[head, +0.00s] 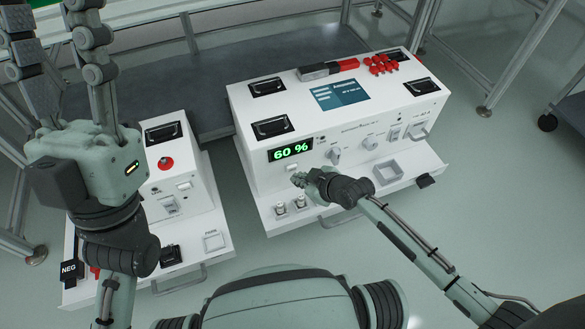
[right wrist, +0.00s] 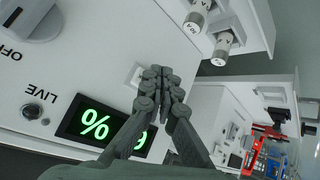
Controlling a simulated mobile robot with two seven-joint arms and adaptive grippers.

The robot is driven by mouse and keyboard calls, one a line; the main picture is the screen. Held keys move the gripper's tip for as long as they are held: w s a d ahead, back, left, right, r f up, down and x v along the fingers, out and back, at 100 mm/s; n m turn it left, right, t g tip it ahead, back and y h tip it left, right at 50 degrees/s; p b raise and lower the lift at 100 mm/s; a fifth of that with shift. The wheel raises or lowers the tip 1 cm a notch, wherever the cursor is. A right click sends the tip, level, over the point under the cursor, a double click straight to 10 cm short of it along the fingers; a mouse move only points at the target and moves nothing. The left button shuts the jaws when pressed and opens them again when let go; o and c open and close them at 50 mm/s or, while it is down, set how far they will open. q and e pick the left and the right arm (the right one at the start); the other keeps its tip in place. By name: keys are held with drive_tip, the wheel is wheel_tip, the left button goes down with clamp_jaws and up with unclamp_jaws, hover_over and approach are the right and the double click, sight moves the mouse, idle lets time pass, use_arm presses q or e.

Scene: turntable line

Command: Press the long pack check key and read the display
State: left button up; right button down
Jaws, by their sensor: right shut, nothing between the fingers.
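The large white unit's display (head: 290,150) is lit and reads "60 %" in green. A small white key (head: 292,167) sits just below it; its label is not readable. My right gripper (head: 299,180) is shut and empty, its fingertips by this key. In the right wrist view the shut fingertips (right wrist: 163,72) overlap the pale key (right wrist: 134,76), and I cannot tell whether they touch it. The display (right wrist: 100,123) shows there upside down, partly hidden by the fingers. My left gripper (head: 65,55) is open and empty, fingers pointing up, at the upper left.
Two small cylindrical fuses (head: 290,207) stand on the front ledge below my right gripper. Knobs (head: 370,143) and switches lie to its right. A smaller white unit (head: 212,241) stands at left, beside my left arm. Red clips (head: 381,65) lie on top.

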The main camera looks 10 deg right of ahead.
drive_tip(key=shift+s+d+r+p, duration=0.1)
drive_tip(key=shift+s+r+p, duration=0.05)
drive_tip(key=shift+s+p, duration=0.4)
drive_tip(key=s, duration=0.1)
drive_tip(key=s+p, duration=0.2)
drive_tip(key=shift+s+d, duration=0.35)
drive_tip(key=shift+s, duration=0.05)
